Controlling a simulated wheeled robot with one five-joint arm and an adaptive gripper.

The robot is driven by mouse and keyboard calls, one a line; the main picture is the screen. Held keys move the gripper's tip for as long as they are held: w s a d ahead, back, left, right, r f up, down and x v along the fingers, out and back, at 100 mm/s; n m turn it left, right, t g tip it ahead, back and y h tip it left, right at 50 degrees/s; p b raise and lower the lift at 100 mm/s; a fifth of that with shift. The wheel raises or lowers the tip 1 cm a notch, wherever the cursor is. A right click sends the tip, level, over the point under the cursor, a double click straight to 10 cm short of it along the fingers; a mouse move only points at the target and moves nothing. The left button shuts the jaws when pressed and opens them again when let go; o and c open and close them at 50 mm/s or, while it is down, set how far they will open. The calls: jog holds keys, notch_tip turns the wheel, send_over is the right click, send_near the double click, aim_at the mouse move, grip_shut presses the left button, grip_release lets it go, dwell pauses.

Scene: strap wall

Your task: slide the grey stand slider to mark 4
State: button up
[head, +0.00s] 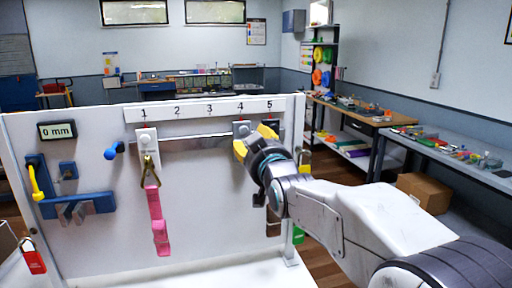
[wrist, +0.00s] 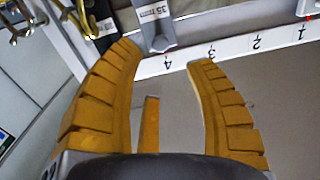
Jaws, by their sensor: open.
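The grey slider (head: 241,128) sits on the rail (head: 190,143) below mark 4 in the head view, partly hidden by my gripper. In the wrist view, which looks upside down, the grey slider (wrist: 156,25) carries a small printed label, and its end lies beside the 4 on the number strip (wrist: 232,48). My gripper (head: 254,141) is open in front of the board near mark 4. In the wrist view its yellow fingers (wrist: 166,56) stand apart with nothing held between them, and the slider's end shows beyond the gap. Whether they touch it I cannot tell.
A white slider (head: 146,140) at mark 1 carries a brass clip with a pink strap (head: 157,215). A dark slider (wrist: 101,18) with brass hooks is near mark 5. A display (head: 57,130) reads 0 mm. A blue knob (head: 111,153) and blue bracket (head: 72,206) are at left.

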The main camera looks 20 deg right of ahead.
jog(key=shift+s, duration=0.9)
jog(key=shift+f, duration=0.1)
jog(key=s+f+g, duration=0.5)
jog(key=f, duration=0.6)
jog(key=s+f+g, duration=0.5)
jog(key=s+f, duration=0.1)
jog(key=f, duration=0.5)
jog(key=s+f+g, duration=0.3)
jog(key=s+g, duration=0.1)
jog(key=s, duration=1.8)
jog(key=shift+f, duration=0.1)
jog(key=shift+c, duration=0.3)
